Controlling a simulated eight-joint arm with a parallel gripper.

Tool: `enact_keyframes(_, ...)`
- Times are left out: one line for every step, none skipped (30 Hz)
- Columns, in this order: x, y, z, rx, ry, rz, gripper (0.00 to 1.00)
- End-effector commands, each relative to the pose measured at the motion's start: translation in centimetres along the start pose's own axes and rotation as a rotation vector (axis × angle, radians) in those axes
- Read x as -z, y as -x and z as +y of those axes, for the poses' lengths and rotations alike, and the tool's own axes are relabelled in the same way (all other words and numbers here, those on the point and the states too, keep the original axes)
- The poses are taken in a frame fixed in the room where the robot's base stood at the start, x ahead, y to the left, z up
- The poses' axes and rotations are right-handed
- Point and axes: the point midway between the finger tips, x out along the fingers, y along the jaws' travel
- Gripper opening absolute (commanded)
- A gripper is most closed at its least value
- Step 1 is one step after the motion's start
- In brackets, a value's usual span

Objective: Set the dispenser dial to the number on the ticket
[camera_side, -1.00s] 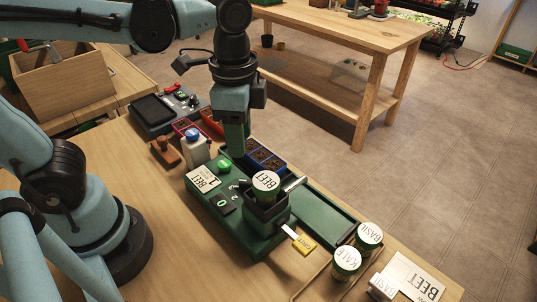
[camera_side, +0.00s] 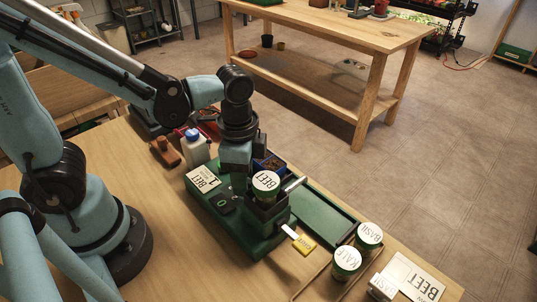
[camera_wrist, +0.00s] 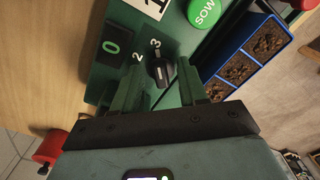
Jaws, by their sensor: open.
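The green dispenser (camera_side: 250,238) stands on the wooden bench with a BEET canister (camera_side: 265,184) on top. Its small black dial (camera_wrist: 161,68) shows in the wrist view, with white numbers 2 and 3 beside it; its exact setting is hard to tell. The ticket (camera_side: 203,179) on the dispenser reads BEET and 1. A display (camera_wrist: 111,47) shows a green 0. My gripper (camera_wrist: 162,78) is open, with one finger on each side of the dial; I cannot tell whether they touch it. In the side view, my gripper (camera_side: 238,182) hides the dial.
The green SOW button (camera_wrist: 204,12) is beside the dial. A seed tray (camera_wrist: 240,58) with soil cells lies to the right. KALE (camera_side: 347,262) and BASIL (camera_side: 368,237) canisters stand at the front right. A white bottle (camera_side: 195,147) stands behind the dispenser.

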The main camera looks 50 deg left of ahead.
Motion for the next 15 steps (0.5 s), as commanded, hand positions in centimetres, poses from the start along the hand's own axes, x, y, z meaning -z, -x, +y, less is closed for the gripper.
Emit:
enact_keyframes(0.02,-0.10,-0.01,0.000,0.000,0.000,0.43)
enact_keyframes(0.01,-0.14,-0.01,0.000,0.000,0.000,0.43)
enact_keyframes(0.01,-0.17,-0.01,0.000,0.000,0.000,0.43)
enact_keyframes(0.01,-0.18,0.00,0.000,0.000,0.000,0.43)
enact_keyframes(0.00,-0.18,0.00,0.000,0.000,0.000,0.43)
enact_keyframes(0.00,-0.18,0.00,0.000,0.000,0.000,0.43)
enact_keyframes(0.00,-0.18,0.00,0.000,0.000,0.000,0.43)
enact_keyframes(0.00,-0.17,0.00,0.000,0.000,0.000,0.43)
enact_keyframes(0.00,-0.17,0.00,0.000,0.000,0.000,0.43)
enact_keyframes(0.00,-0.17,0.00,0.000,0.000,0.000,0.41)
enact_keyframes(0.00,-0.17,0.00,0.000,0.000,0.000,0.36)
enact_keyframes(0.00,-0.16,0.00,0.000,0.000,0.000,0.30)
enact_keyframes(0.00,-0.16,0.00,0.000,0.000,0.000,0.26)
enact_keyframes(0.00,-0.16,0.00,0.000,0.000,0.000,0.21)
enact_keyframes(0.00,-0.16,0.00,0.000,0.000,0.000,0.15)
